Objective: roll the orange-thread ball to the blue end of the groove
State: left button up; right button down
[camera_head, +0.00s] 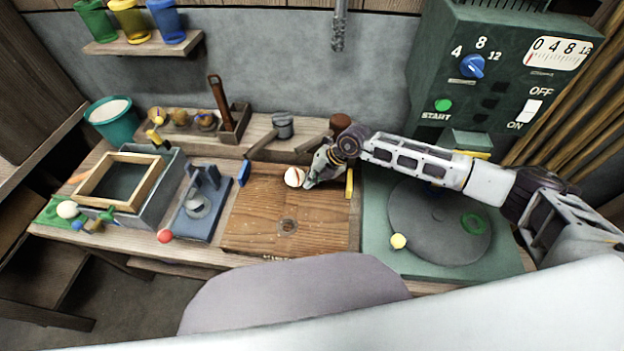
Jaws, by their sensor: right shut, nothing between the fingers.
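The white ball with orange thread (293,177) sits near the back edge of the wooden board (262,217), between a blue end block (244,172) on the left and a yellow end block (349,184) on the right. It is a little left of the middle between them. The groove itself is hard to make out. My right gripper (309,183) is shut and empty, low over the board just right of the ball. I cannot tell if it touches the ball. My left gripper is not in view.
A mallet (283,126) and another tool lie on the shelf behind the board. A blue stand (197,207) is left of the board. A round turntable (430,222) with a yellow ball (398,241) is on the right. The front of the board is clear except for a small hole.

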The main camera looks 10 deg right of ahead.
aim_at(273, 182)
jog(key=shift+w+a+f+b, duration=0.15)
jog(key=shift+w+a, duration=0.05)
jog(key=shift+a, duration=0.9)
jog(key=shift+w+a+f+b, duration=0.15)
jog(key=shift+w+a+f, duration=0.05)
jog(key=shift+a, duration=0.95)
jog(key=shift+w+a+f+b, duration=0.15)
jog(key=shift+w+a, duration=0.05)
jog(key=shift+a, duration=0.9)
jog(key=shift+w+a+b, duration=0.2)
jog(key=shift+w+a, duration=0.05)
jog(key=shift+a, duration=0.5)
jog(key=shift+w+a+b, duration=0.2)
jog(key=shift+a, duration=0.6)
jog(key=shift+w+a+b, duration=0.2)
jog(key=shift+w+a, duration=0.05)
jog(key=shift+a, duration=0.5)
jog(key=shift+d+r+p, duration=0.2)
jog(key=shift+d+p, duration=0.25)
jog(key=shift+p, duration=0.2)
jog(key=shift+s+d+r+p, duration=0.15)
jog(key=shift+d+r+p, duration=0.6)
jog(key=shift+d, duration=0.25)
notch_tip(273, 182, up, 7)
jog(key=p, duration=0.5)
jog(key=shift+p, duration=0.3)
